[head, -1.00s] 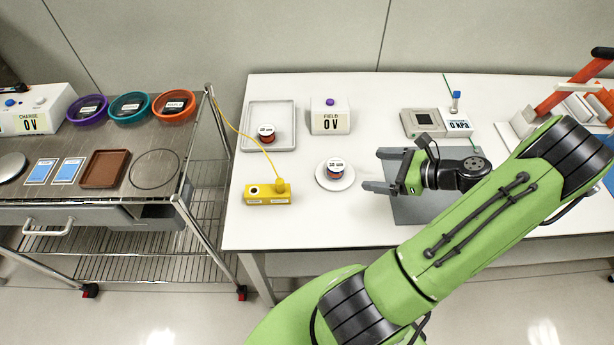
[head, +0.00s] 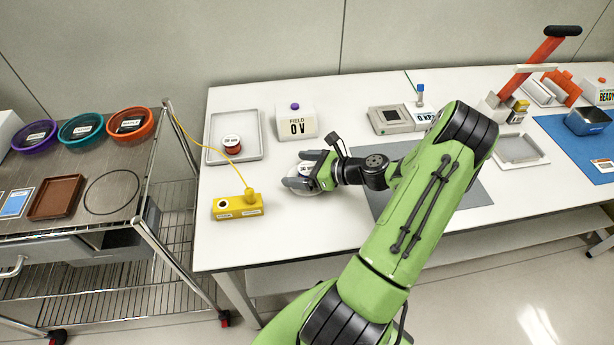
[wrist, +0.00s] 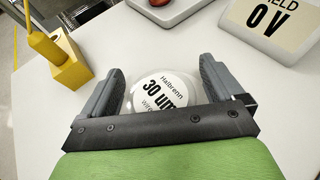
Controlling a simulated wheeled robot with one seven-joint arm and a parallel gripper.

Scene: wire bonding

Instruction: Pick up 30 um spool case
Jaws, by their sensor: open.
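The 30 um spool case (wrist: 160,92) is round with a white "30 um" label on top. It sits between the two open fingers of my gripper (wrist: 158,90) in the wrist view, with a visible gap on each side.
A yellow block (head: 237,206) with a yellow cord stands to the left. A grey tray (head: 213,150) holding another labelled spool (head: 232,145) is at the back left. The FIELD 0 V box (head: 296,124) stands behind my gripper. A grey mat (head: 468,193) lies to the right.

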